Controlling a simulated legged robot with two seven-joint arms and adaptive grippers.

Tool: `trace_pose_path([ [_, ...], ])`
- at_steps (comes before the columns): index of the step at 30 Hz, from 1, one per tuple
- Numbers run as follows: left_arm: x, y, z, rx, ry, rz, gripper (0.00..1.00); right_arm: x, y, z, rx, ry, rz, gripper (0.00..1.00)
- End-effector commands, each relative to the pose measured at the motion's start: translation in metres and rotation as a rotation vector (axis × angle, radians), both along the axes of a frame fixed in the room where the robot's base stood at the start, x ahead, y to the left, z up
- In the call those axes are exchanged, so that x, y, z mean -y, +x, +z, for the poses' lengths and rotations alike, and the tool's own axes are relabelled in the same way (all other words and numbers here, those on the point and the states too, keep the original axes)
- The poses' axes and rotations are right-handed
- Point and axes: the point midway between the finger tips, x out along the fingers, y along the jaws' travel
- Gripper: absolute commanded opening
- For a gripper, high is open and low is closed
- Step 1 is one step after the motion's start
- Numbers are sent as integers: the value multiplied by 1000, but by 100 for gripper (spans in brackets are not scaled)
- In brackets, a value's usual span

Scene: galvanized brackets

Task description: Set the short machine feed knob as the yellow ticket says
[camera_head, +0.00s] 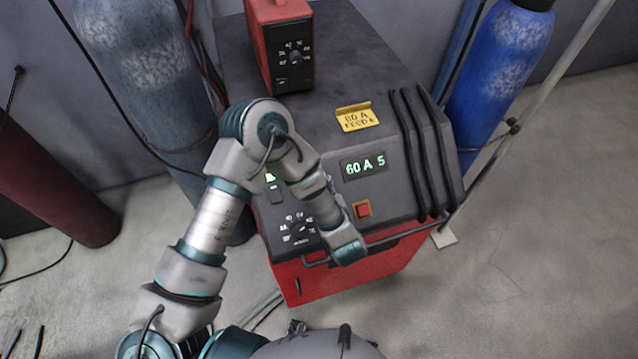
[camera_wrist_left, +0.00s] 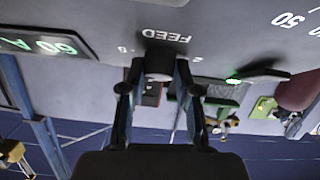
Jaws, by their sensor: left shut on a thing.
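The red and dark grey machine (camera_head: 330,95) has a lit display (camera_head: 364,166) reading "60 A 5". A yellow ticket (camera_head: 357,117) on its top reads "FEED 4" under an amp figure that looks like 60 or 80. In the left wrist view, my left gripper (camera_wrist_left: 160,78) is shut on the feed knob (camera_wrist_left: 158,58), beside the "FEED" lettering, upside down there. The knob's pointer is not readable. In the head view my left arm covers the feed knob and the fingertips. My right gripper is not in view.
A second dial with numbers (camera_head: 298,232) and a red button (camera_head: 362,210) flank my arm on the panel. A smaller red unit (camera_head: 280,45) with a dial stands on top. Gas cylinders stand either side, blue (camera_head: 497,75) at right. A handle bar runs along the front edge.

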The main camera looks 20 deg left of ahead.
Motion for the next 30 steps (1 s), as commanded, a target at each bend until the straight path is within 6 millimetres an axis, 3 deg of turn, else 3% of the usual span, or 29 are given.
trace_pose_path([
  [12,-1,-2,-2,-90,120,-193,0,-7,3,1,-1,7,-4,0],
  [30,-1,-1,-2,-110,146,-236,0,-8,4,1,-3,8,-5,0],
])
